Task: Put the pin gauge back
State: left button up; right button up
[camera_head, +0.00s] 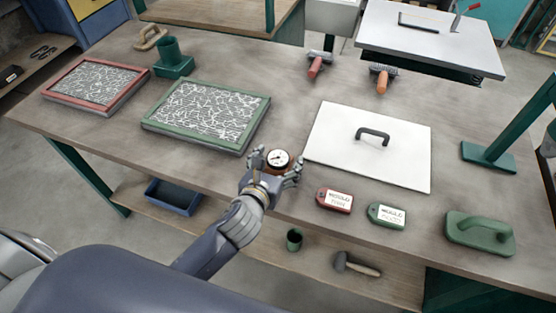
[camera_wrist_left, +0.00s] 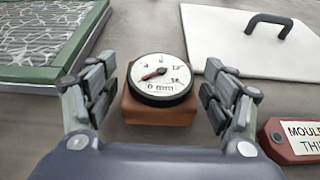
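The pin gauge (camera_head: 277,160) has a round white dial with a red needle on a brown block. In the left wrist view the gauge (camera_wrist_left: 160,82) sits upright between my fingers, near the front edge of the workbench (camera_head: 290,100). My left gripper (camera_head: 274,172) is open around it. A gap shows between each finger and the brown block (camera_wrist_left: 158,110). The gauge appears to rest on the bench. A green stand with an upright cup (camera_head: 171,57) is at the back left of the bench. My right gripper is not in view.
A green-framed mould (camera_head: 206,113) and a red-framed mould (camera_head: 95,84) with fibres lie on the left. A white board with a black handle (camera_head: 350,140) is right of the gauge. Red (camera_head: 334,201) and green (camera_head: 386,215) tags and a green float (camera_head: 480,234) lie along the front.

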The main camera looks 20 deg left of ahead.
pick_arm(q)
jog(key=b+v, duration=0.1)
jog(key=v, duration=1.1)
jog(key=shift+r, duration=0.15)
jog(key=shift+a, duration=0.1)
